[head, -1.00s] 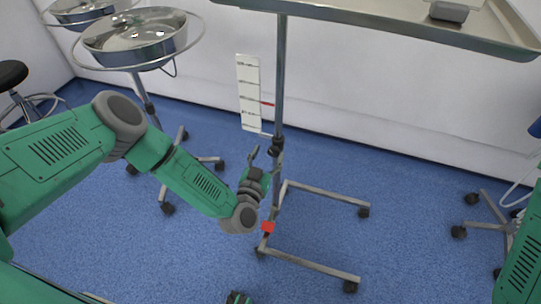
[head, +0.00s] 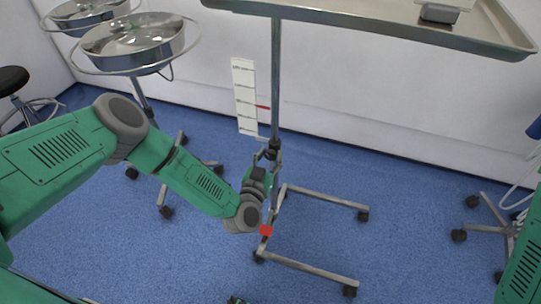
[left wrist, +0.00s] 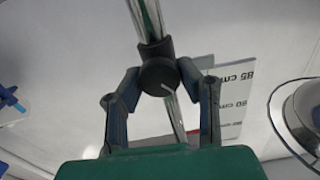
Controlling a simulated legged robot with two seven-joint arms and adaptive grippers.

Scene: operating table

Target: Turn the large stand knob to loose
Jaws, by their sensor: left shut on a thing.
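The large stand knob (left wrist: 159,76) is a round dark knob with a white mark on the collar of the stand's metal pole (head: 276,75). In the left wrist view its mark points to the lower right. In the head view the knob is small and partly hidden at my fingers. My left gripper (head: 267,157) is at the collar, below the tray. In the left wrist view my left gripper (left wrist: 160,75) has a fingertip on each side of the knob and is shut on it. My right gripper cannot be made out.
A height scale (head: 244,97) with a red pointer hangs beside the pole. The tray (head: 380,27) overhangs above. The stand's wheeled base (head: 310,266) spreads below. Steel basins on a stand (head: 132,42) are at the left.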

